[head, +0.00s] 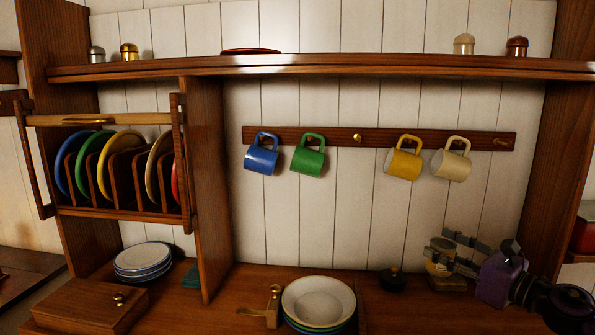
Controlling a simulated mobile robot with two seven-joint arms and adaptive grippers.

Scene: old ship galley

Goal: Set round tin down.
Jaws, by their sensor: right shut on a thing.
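My right gripper (447,256) reaches in from the right, low over the counter, with its purple wrist near the right post. It is shut on a small, round, yellowish tin (437,264), which is partly hidden by the fingers. The tin is just above or on a low brown wooden piece (447,284); I cannot tell whether they touch. My left gripper is not in view.
A small dark lidded pot (392,280) stands left of the tin. A bowl stack (318,302) is at the counter's front middle. Blue (261,158), green (307,160), yellow (402,163) and cream (451,164) mugs hang above. A plate rack (120,212) is at left.

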